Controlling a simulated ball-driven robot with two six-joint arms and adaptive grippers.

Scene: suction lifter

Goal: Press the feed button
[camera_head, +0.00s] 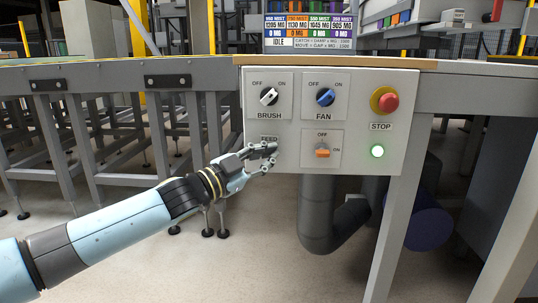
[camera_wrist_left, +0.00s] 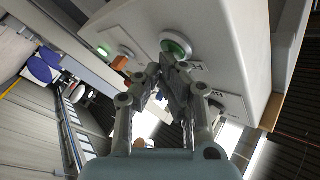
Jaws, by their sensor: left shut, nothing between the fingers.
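The white control panel (camera_head: 350,85) hangs at the front edge of the table. The FEED label (camera_head: 268,138) is on its lower left, and my left gripper (camera_head: 270,152) covers the button in the head view. In the left wrist view the green round feed button (camera_wrist_left: 175,46) with its pale ring shows just beyond the fingertips of my left gripper (camera_wrist_left: 168,68). The gripper is shut and empty, its tips close to the button. I cannot tell whether they touch it. My right gripper is not in view.
Nearby are the BRUSH knob (camera_head: 268,96), blue FAN knob (camera_head: 325,97), orange switch (camera_head: 322,153), red STOP button (camera_head: 389,102) and lit green lamp (camera_head: 377,151). A display (camera_head: 310,28) above reads IDLE. A grey pipe (camera_head: 318,215) runs below the panel.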

